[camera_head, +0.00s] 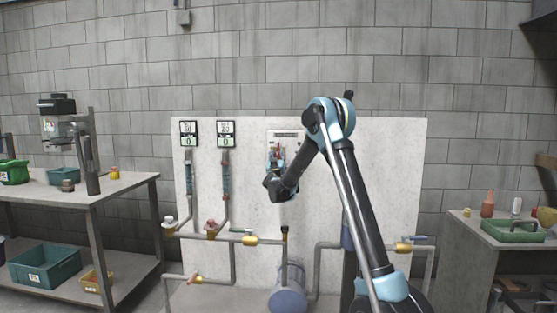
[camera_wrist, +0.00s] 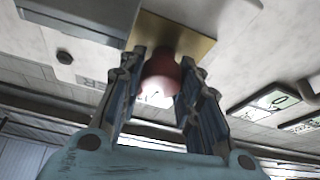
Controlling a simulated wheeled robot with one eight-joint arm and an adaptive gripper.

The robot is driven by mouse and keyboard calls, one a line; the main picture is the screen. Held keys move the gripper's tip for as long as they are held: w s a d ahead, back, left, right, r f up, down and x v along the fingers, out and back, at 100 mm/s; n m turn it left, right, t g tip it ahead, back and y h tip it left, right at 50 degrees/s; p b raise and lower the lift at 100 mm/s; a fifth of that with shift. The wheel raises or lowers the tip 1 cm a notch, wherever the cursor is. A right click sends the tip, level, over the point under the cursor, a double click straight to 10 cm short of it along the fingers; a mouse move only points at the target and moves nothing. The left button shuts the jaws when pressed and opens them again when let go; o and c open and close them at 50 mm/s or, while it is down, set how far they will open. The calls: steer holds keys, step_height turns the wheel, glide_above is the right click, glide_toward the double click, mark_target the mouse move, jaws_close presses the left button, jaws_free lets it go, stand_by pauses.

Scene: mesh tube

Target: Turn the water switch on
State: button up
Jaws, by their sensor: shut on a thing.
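The switch panel (camera_head: 286,135) is a light plate on the white board, right of two gauges. In the wrist view a round red knob (camera_wrist: 160,76) stands out from a brass-coloured plate (camera_wrist: 187,38); I take it to be the water switch. My gripper (camera_wrist: 163,60) has a finger on each side of the knob and is shut on it. In the head view my gripper (camera_head: 276,160) is in front of the panel's lower part, and my wrist partly hides that area. The knob's exact turn position cannot be told.
Two gauges (camera_head: 188,134) (camera_head: 226,134) hang left of the panel above pipes. Pipes with yellow valves (camera_head: 250,240) run below, near a blue-grey cylinder (camera_head: 288,300). Workbenches stand at left (camera_head: 75,196) and right (camera_head: 470,235). A blue-grey box (camera_wrist: 80,12) is beside the brass plate.

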steer(key=m+h, duration=0.1)
steer(key=m, duration=0.2)
steer(key=m+h, duration=0.2)
steer(key=m, duration=0.1)
steer(key=shift+h, duration=0.3)
steer(key=m+h, duration=0.1)
steer(key=m, duration=0.2)
steer(key=m+g+h, duration=0.1)
steer(key=m, duration=0.2)
steer(key=shift+d+g+h, duration=0.1)
steer(key=shift+g+h, duration=0.2)
steer(key=shift+h, duration=0.1)
steer(key=m+g+h, duration=0.1)
steer(key=m, duration=0.5)
steer(key=shift+d+g+h, duration=0.15)
steer(key=shift+g+h, duration=0.25)
steer(key=shift+d+f+m+g, duration=0.1)
steer(key=shift+m+g, duration=0.3)
steer(key=shift+m, duration=0.75)
steer(key=shift+d+f+m+g, duration=0.1)
steer(key=shift+m+g, duration=0.3)
steer(key=shift+m, duration=0.75)
steer(key=o, duration=1)
steer(key=shift+o, duration=0.2)
steer(key=shift+a, duration=0.15)
steer(key=shift+s+a, duration=0.1)
